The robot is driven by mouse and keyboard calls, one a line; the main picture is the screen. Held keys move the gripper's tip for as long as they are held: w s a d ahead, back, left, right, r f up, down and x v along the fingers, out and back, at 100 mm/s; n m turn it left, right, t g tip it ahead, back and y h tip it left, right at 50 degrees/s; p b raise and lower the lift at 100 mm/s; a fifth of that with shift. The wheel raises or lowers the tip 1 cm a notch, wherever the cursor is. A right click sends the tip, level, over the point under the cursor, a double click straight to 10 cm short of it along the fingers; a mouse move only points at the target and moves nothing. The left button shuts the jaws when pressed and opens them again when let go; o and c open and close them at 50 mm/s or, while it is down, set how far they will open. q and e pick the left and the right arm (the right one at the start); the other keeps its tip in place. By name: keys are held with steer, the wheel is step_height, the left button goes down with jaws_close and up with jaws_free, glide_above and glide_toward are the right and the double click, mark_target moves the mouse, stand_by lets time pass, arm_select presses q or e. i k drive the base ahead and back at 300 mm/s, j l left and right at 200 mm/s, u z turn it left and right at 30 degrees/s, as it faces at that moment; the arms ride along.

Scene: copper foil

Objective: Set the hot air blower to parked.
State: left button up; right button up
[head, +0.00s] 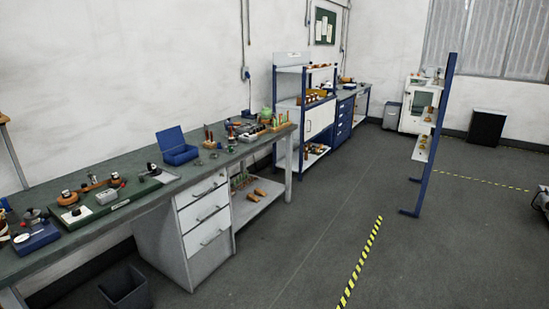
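I cannot pick out the hot air blower with certainty; the items on the long workbench (150,207) are small in the head view. Toward the bench's far end, a group of small tools and coils (245,128) stands crowded together. Nearer, a green board (92,213) carries round copper-coloured parts and a small grey box (107,196). An open blue case (178,148) sits at the back of the bench. Neither of my grippers shows in the head view.
A white drawer unit (203,217) and a dark bin (125,288) stand under the bench. A blue-framed shelf (319,117) stands beyond it. A blue upright rack (435,135) stands on the right. The grey floor (290,250) between is clear, with yellow-black tape (362,258).

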mark_target(230, 124)
steer(key=i, duration=0.75)
steer(key=i+u, duration=0.1)
steer(key=i, duration=0.65)
steer(key=i+l+u, duration=0.1)
steer(key=i, duration=0.65)
